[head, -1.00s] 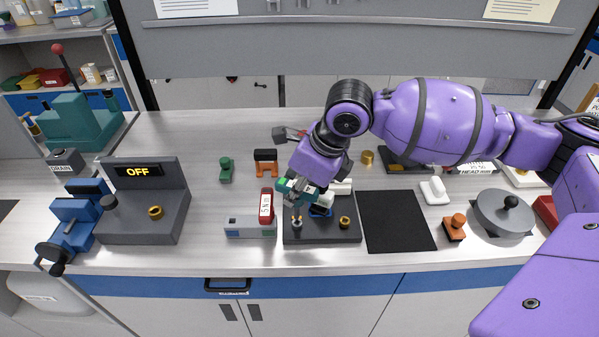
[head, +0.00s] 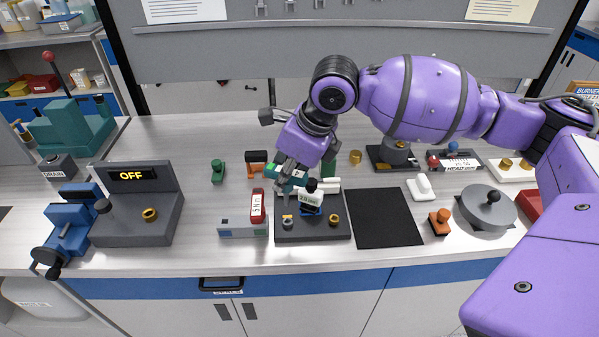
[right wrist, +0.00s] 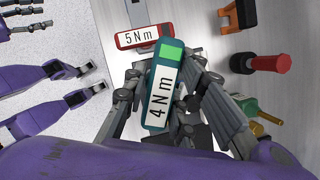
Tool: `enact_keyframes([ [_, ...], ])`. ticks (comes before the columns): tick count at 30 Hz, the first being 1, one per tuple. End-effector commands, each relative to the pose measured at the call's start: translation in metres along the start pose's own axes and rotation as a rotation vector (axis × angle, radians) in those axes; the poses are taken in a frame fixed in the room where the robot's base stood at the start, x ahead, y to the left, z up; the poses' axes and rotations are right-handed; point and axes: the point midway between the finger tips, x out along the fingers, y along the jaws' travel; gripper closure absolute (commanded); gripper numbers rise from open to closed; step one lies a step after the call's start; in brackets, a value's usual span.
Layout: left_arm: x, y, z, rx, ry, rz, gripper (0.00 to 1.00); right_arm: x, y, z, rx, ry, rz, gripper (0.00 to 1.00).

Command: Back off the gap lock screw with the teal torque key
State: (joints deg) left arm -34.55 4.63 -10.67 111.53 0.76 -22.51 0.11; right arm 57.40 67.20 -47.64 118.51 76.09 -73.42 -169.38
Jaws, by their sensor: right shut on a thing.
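The teal torque key (right wrist: 163,85), marked 4 Nm with a green patch, is in my right gripper (right wrist: 160,122). The right gripper (head: 287,180) is above the back left of a dark fixture plate (head: 325,234), and the key (head: 299,174) shows there only in part. I cannot tell which part is the gap lock screw. The key's tip is hidden.
A red 5 Nm key (head: 257,205) stands at a grey holder (head: 241,229) left of the plate. A black mat (head: 384,218) lies right of it. A grey unit reading OFF (head: 136,215) and a blue vise (head: 72,225) are further left. The bench front is clear.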

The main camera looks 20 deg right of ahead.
Motion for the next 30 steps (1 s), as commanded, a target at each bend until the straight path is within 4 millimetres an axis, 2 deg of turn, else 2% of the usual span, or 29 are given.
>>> enact_keyframes([
  [5,-0.0001,-0.0012,0.0016,0.005,-0.003,0.000,0.58,0.0013,0.0002,-0.0001,0.008,0.001,-0.002,1.00],
  [12,-0.0006,-0.0042,0.0016,0.015,-0.003,0.000,0.58,0.0010,0.0001,0.0004,0.144,0.004,-0.060,1.00],
  [30,0.0001,-0.0014,0.0005,0.005,-0.001,0.000,0.58,0.0011,0.0001,0.0002,0.182,0.006,-0.075,1.00],
])
